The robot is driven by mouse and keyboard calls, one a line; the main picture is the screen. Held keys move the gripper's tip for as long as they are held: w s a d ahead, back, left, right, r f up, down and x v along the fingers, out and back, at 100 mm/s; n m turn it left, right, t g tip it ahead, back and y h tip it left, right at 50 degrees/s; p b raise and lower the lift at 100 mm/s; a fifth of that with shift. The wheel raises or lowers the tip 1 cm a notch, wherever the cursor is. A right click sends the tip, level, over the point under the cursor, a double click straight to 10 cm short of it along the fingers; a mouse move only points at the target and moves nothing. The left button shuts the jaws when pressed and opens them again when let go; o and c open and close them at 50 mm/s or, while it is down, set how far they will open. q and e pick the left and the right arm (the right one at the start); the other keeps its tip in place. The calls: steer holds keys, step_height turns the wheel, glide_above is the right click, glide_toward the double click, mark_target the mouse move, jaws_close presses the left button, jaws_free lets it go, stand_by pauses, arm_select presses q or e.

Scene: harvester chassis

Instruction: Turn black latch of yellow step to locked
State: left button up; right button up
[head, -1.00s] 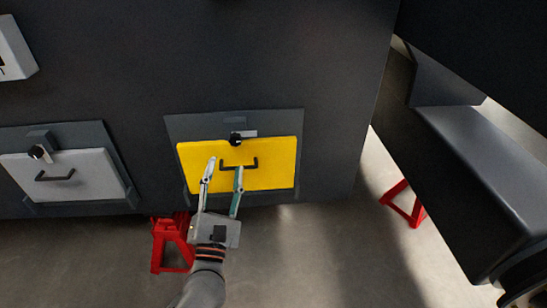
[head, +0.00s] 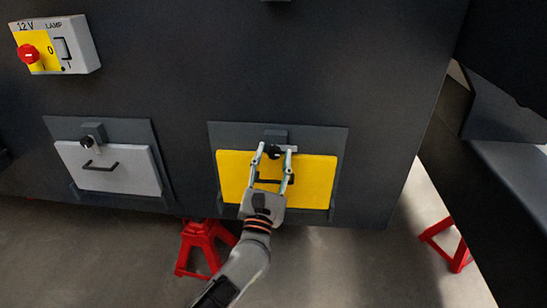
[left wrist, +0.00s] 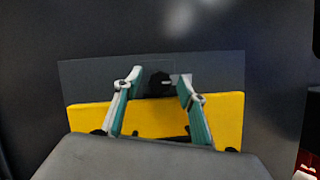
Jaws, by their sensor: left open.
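The yellow step (head: 318,182) is a flat panel with a black handle (head: 277,181), set upright in a grey frame on the dark chassis wall. The black latch (head: 273,152) is a small round knob at the step's top edge, with a light bar to its right. My left gripper (head: 275,148) is open, its two fingers reaching up over the step's face with the tips on either side of the latch. In the left wrist view the latch (left wrist: 160,83) shows between the fingertips. I cannot tell whether the fingers touch it. My right gripper is not in view.
A grey panel (head: 130,178) with its own latch and handle is at the left. A control box (head: 80,45) with a red knob is above it. Red stands (head: 199,245) are on the floor below. A dark structure (head: 510,180) is at the right.

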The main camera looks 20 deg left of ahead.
arm_select(q)
steer(key=c, duration=1.1)
